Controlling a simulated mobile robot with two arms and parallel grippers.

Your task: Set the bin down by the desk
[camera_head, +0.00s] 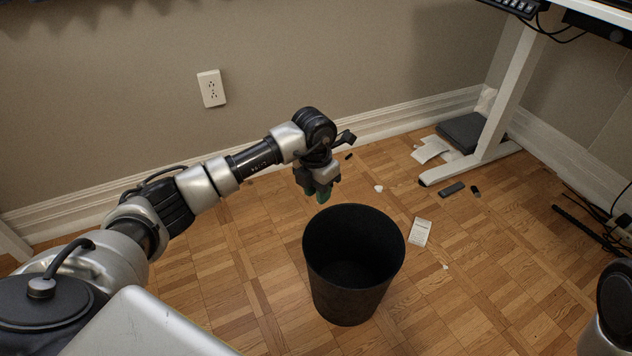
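The black bin (352,302) is upright and open at the top, and appears to stand on the wood floor in the lower middle. Its inside is dark and looks empty. My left gripper (320,192) points down just behind the bin's far left rim. Something dark green shows at its fingertips; I cannot tell whether it is part of the fingers or a held thing. The gap between the fingers is not clear. The desk (511,90) shows by its white leg and foot at the right. My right gripper is out of view.
Papers (430,150), a dark flat box (470,132), a white card (420,232) and small dark items (452,189) lie on the floor near the desk foot. Cables (615,215) hang at the right edge. Floor left of the bin is clear.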

